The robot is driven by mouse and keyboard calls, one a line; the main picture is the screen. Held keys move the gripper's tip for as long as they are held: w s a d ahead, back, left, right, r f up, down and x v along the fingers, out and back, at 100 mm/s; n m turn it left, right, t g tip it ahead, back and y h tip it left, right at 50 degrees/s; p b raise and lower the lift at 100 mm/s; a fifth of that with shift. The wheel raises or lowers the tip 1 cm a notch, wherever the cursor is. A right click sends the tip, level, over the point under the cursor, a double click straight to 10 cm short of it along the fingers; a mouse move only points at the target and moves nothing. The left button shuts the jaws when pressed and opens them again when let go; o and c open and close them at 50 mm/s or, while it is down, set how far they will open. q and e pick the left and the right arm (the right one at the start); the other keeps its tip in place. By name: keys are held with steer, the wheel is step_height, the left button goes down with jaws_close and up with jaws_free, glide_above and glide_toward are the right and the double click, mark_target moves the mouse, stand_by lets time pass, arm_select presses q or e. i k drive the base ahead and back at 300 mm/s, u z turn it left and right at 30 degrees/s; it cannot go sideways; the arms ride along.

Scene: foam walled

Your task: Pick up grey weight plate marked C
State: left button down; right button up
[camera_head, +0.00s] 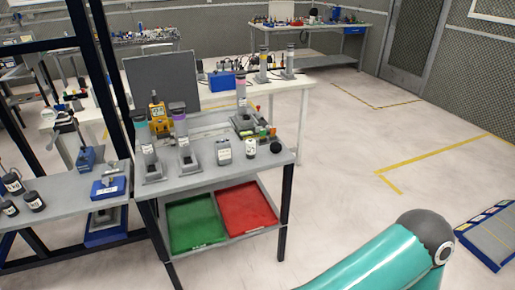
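I cannot make out a grey weight plate marked C; labels are too small to read. Several dark cylindrical weights (34,202) with white labels stand on the grey shelf (70,204) at the left. A small grey labelled block (224,151) and a dark jar with a white label (251,148) stand near the front of the grey workbench (205,173). A small black round object (276,147) sits to their right. Neither gripper is in view; only a teal link of my arm shows at the lower right.
Below are a green tray (195,222) and a red tray (246,208). A blue-edged platform (490,236) lies at right. The floor between is clear.

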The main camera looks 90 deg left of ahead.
mark_target(112, 167)
steer(key=z, duration=0.5)
steer(key=i, duration=0.2)
steer(key=u, duration=3.1)
steer(key=i, duration=0.3)
steer(key=u, duration=2)
steer(key=k, duration=0.6)
steer(key=u, duration=0.4)
steer(key=i, duration=1.65)
steer(key=z, duration=0.5)
